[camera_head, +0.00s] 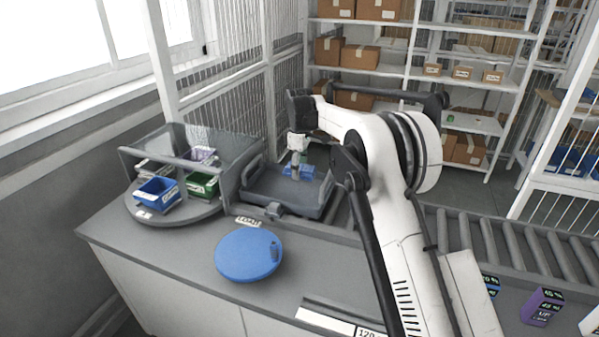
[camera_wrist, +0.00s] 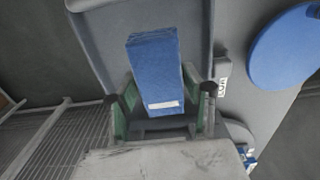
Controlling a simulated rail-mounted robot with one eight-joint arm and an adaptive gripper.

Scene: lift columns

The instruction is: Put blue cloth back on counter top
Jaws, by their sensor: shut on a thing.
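The blue cloth (camera_wrist: 153,70) is a folded block with a white label at its near end. It fills the space between the fingers of my gripper (camera_wrist: 159,97) in the wrist view. In the head view my gripper (camera_head: 296,160) points down, shut on the cloth (camera_head: 303,172), over the dark grey tray (camera_head: 262,196). The tray also shows behind the cloth in the wrist view (camera_wrist: 100,32). I cannot tell whether the cloth touches the tray floor. The grey counter top (camera_head: 180,238) lies in front and left of the tray.
A round blue disc (camera_head: 240,254) with a small dark item lies on the counter. A round stand (camera_head: 178,215) at left holds a blue bin (camera_head: 157,194) and a green bin (camera_head: 203,185). A roller conveyor (camera_head: 500,245) runs right. Bare counter shows between stand and disc.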

